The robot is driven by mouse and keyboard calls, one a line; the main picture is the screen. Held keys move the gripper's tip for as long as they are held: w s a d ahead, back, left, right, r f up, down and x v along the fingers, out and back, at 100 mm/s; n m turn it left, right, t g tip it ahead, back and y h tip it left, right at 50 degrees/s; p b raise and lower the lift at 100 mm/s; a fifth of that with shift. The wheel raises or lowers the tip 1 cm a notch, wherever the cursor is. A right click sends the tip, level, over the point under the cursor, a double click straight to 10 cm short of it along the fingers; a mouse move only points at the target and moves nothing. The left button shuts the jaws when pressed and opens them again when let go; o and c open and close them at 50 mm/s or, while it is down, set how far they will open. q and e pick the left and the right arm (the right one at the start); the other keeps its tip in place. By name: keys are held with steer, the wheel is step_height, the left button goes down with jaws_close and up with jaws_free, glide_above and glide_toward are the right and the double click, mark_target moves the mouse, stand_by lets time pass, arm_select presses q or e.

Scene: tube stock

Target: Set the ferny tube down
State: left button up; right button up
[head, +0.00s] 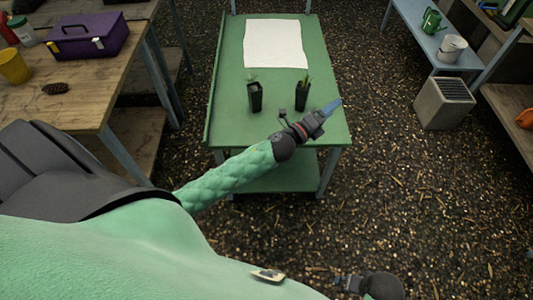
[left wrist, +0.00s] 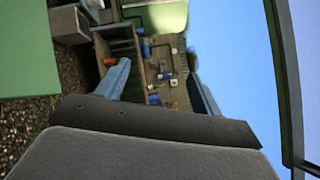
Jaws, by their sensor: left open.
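Two dark square plant tubes stand upright and apart on the green table (head: 232,135). The left tube (head: 255,99) holds a small, pale green plant. The right tube (head: 301,99) holds a taller, narrow-leaved green plant. I cannot tell for sure which plant is ferny. My left gripper (head: 332,106) is open and empty, right of and nearer than both tubes, over the table's right side. Its blue fingers also show in the left wrist view (left wrist: 113,80), with no tube there. Part of my right gripper (head: 343,283) shows at the bottom edge; its jaws are unclear.
A blank white sheet (head: 274,43) lies on the table's far part, behind the tubes. A wooden bench (head: 85,95) at left bears a purple toolbox (head: 90,36) and a yellow pot (head: 14,67). A grey bin (head: 444,103) stands on the gravel at right.

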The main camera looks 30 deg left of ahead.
arm_select(q)
steer(key=s+a+f+n+g+y, duration=0.3)
steer(key=s+f+n+g+y, duration=0.15)
steer(key=s+f+n, duration=0.35)
steer(key=s+a+f+n+g+y, duration=0.25)
steer(key=s+f+n+y, duration=0.3)
steer(key=f+n, duration=0.4)
steer(key=s+d+f+n+g+h, duration=0.1)
steer(key=s+d+f+n+g, duration=0.1)
steer(key=s, duration=0.9)
steer(key=s+d+f+n+g+h, duration=0.2)
steer(key=s+f+n+g, duration=0.3)
steer(key=s, duration=0.6)
steer(key=f+g, duration=0.2)
steer(key=g, duration=0.1)
steer(key=shift+s+d, duration=0.15)
steer(key=shift+d, duration=0.05)
